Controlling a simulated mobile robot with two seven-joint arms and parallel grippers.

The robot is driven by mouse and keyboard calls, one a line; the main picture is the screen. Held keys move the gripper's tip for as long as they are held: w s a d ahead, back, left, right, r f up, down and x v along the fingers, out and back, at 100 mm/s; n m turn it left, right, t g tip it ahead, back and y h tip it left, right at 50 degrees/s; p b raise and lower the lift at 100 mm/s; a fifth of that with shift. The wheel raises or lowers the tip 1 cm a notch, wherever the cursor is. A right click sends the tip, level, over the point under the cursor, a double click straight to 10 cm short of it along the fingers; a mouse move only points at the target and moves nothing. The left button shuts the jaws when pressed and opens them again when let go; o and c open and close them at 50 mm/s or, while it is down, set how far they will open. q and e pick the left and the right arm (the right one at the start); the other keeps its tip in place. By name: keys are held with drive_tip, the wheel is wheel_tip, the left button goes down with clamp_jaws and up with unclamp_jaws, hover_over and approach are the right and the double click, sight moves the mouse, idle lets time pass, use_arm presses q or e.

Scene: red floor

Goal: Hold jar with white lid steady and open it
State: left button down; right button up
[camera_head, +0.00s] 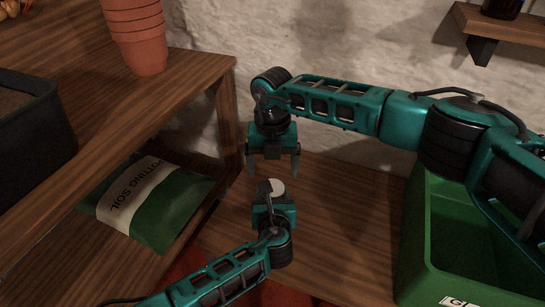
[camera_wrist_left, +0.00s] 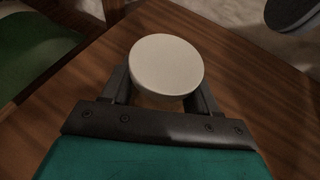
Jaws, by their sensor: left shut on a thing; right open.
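The jar's white lid (camera_head: 277,187) shows at the tip of my left gripper (camera_head: 271,190) in the head view. In the left wrist view the round white lid (camera_wrist_left: 166,66) sits between the two dark fingers, and the jar body below it is mostly hidden. My left gripper (camera_wrist_left: 163,92) is shut on the jar, over the wooden surface. My right gripper (camera_head: 273,170) is open and empty, pointing down just above and behind the lid, apart from it.
A green bin (camera_head: 415,240) stands at the right. A potting soil bag (camera_head: 150,203) lies on the lower shelf at the left. Stacked terracotta pots (camera_head: 140,40) and a dark container (camera_head: 35,130) stand on the upper shelf. The wooden surface (camera_head: 340,215) around the jar is clear.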

sight(272, 182)
drive_tip(key=shift+f, duration=2.8)
drive_tip(key=shift+c, duration=0.3)
drive_tip(key=c, duration=1)
drive_tip(key=o, duration=1.1)
drive_tip(key=shift+c, duration=0.2)
drive_tip(key=shift+r, duration=3.85)
drive_tip(key=shift+f, duration=3.85)
drive_tip(key=c, duration=1)
drive_tip(key=o, duration=1)
